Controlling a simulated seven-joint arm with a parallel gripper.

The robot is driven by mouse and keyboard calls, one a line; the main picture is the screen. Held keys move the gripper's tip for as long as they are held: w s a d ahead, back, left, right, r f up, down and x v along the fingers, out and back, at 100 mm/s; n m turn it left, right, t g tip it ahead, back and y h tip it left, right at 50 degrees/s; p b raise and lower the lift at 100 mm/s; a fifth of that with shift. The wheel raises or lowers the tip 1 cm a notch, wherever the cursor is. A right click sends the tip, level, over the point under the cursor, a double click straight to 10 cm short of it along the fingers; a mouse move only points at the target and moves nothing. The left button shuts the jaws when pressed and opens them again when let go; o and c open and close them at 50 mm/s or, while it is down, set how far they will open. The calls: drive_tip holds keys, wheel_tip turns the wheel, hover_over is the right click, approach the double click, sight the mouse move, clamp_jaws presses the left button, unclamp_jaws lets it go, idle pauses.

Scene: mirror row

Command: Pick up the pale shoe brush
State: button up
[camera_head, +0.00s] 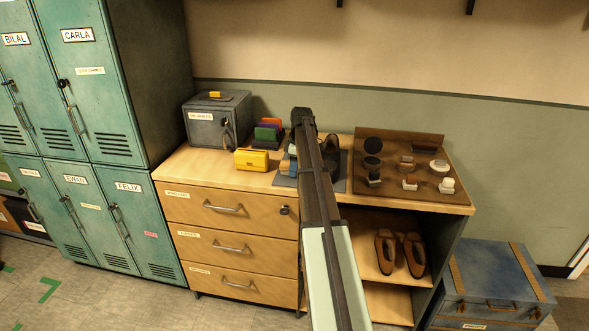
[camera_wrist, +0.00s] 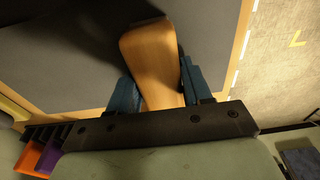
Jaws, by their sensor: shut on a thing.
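In the wrist view, a pale wooden piece with a wide rounded end, which looks like the pale shoe brush (camera_wrist: 150,52), sits between the two blue fingers of my gripper (camera_wrist: 159,84). The fingers are shut on its sides. Its bristles are not visible. A dark grey mat (camera_wrist: 75,45) spreads behind it. In the head view, my arm hides most of the held piece, and blue parts of my gripper (camera_head: 287,166) show just left of the arm, over the grey mat (camera_head: 285,181) on the wooden cabinet top. I cannot tell whether the brush touches the mat.
A yellow box (camera_head: 251,160), a rack of coloured pieces (camera_head: 267,130) and a grey metal box (camera_head: 217,120) stand left of my arm. A brown tray (camera_head: 422,143) with several tins and brushes lies right. Brown shoes (camera_head: 386,252) stand on the shelf below.

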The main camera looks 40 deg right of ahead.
drive_tip(key=shift+r, duration=0.1)
wheel_tip(320, 180, up, 10)
drive_tip(key=shift+f, duration=0.1)
idle(0.3)
